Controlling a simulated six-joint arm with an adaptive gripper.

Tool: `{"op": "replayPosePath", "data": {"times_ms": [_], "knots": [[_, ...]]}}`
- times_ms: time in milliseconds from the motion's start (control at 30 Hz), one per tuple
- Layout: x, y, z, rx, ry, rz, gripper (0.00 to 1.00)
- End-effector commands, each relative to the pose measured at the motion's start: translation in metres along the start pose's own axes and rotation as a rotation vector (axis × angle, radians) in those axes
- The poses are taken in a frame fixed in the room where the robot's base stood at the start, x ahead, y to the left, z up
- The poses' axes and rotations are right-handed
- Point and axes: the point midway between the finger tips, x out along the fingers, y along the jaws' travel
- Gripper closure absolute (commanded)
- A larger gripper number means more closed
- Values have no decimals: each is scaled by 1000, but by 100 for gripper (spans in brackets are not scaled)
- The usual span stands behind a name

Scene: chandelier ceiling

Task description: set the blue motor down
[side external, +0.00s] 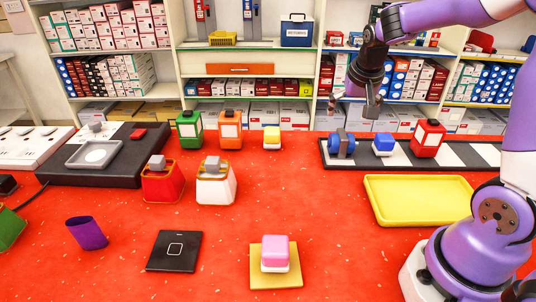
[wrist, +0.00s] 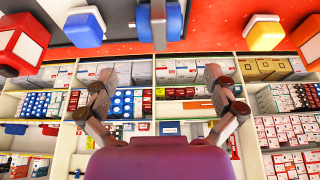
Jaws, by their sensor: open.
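The blue motor (side external: 335,145), a blue body with a grey band, rests on a black-and-white striped strip (side external: 462,152) at the back right. My gripper (side external: 371,108) is above and slightly right of it in the side view, apart from it. In the wrist view, the gripper's two fingers (wrist: 160,78) are spread wide with nothing between them. The motor (wrist: 172,20) shows at the top centre of that view, beyond the fingertips and cut off by the frame edge.
A blue-and-white block (side external: 383,142) and a red block (side external: 428,138) stand right of the motor on the strip. A yellow tray (side external: 418,217) lies in front. A yellow-and-white block (side external: 271,138) stands to the left. Shelves of boxes are behind; the red table's centre is clear.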

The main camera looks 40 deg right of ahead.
Motion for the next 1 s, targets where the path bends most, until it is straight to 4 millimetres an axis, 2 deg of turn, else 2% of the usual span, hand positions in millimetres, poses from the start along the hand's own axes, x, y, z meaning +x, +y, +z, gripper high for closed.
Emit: {"op": "replayPosePath", "data": {"times_ms": [67,167,300,400,500,600,733,1000], "knots": [[-12,-5,5,-28,5,-17,0],[-39,-16,24,-124,17,-70,0],[-82,-32,73,-340,43,-178,0],[-102,-35,109,-490,63,-247,0],[-114,-35,137,-607,80,-298,0],[-118,-33,153,-679,91,-327,0],[-120,-33,160,-711,95,-340,0],[-120,-33,160,-708,95,-338,0]]}}
